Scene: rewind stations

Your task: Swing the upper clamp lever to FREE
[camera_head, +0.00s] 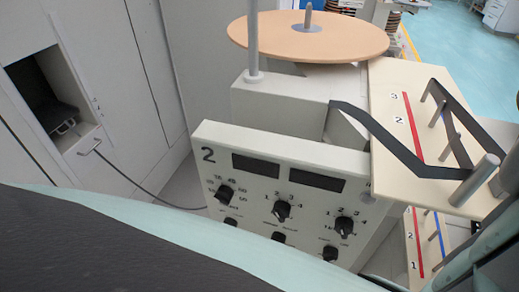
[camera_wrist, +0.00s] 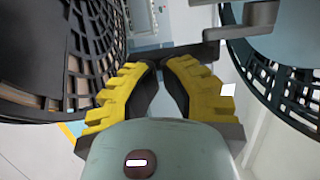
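In the wrist view my gripper (camera_wrist: 160,68) has two ridged yellow fingers with dark inner pads. The fingertips lean close together, with a pale gap between the pads lower down. A dark bar (camera_wrist: 204,52) crosses just at the fingertips. I cannot tell whether it is between them or behind them. A grey bent lever-like part (camera_wrist: 256,20) is at the top right, close to the bar's right end. I cannot tell which of these parts is the upper clamp lever, and no FREE mark is readable. My gripper does not show clearly in the head view.
A black slotted reel (camera_wrist: 75,65) fills the left of the wrist view; another slotted rim (camera_wrist: 285,85) is at right. In the head view are a panel (camera_head: 232,143) marked 2 with several knobs, a tan disc (camera_head: 270,38), and a dark web (camera_head: 390,140) over a numbered cream plate.

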